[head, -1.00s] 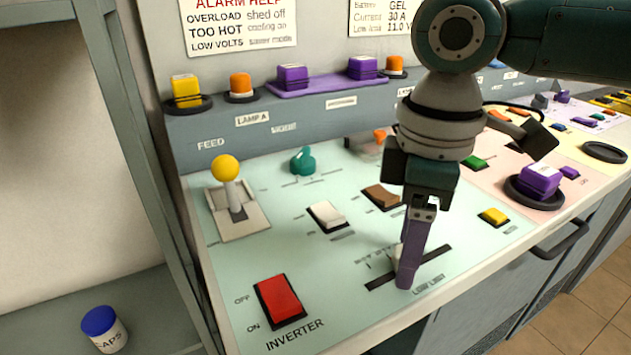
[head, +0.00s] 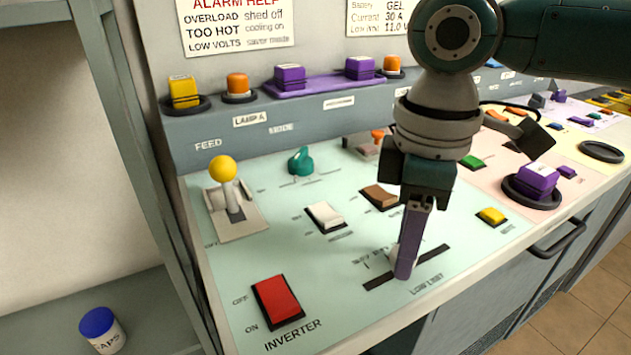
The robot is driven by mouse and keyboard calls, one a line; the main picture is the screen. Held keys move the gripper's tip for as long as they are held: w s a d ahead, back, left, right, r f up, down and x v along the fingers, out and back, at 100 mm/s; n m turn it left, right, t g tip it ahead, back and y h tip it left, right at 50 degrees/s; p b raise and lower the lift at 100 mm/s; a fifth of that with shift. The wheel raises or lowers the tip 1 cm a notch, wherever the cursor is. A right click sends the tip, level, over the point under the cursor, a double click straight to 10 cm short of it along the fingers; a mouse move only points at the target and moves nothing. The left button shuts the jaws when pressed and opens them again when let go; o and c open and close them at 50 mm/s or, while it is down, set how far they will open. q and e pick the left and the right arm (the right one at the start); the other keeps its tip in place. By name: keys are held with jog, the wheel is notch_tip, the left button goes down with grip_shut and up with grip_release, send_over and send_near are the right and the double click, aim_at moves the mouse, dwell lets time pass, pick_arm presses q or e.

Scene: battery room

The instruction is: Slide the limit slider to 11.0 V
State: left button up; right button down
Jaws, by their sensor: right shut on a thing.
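The limit slider's dark slot (head: 433,257) runs slantwise across the pale green panel, with the printing LOW LIMIT below it. Its light knob (head: 393,256) shows only in part behind my right gripper's finger. My right gripper (head: 404,272) points down from above and is shut on the slider knob, near the middle of the slot. The scale marks above the slot's left part are small and blurred, and the finger covers some of the scale. My left gripper is not in view.
The red inverter switch (head: 278,300) is left of the slot. White (head: 325,216) and brown (head: 380,196) rockers lie behind it, and a yellow button (head: 491,216) to its right. A yellow-balled lever (head: 223,170) stands at the far left. The panel between slot and red switch is clear.

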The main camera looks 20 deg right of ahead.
dwell(0.5)
jog(key=shift+r, duration=0.1)
jog(key=shift+w+d+r+p, duration=0.1)
jog(key=shift+d+p, duration=0.8)
jog(key=shift+d, duration=0.55)
jog(key=c, duration=0.5)
grip_release()
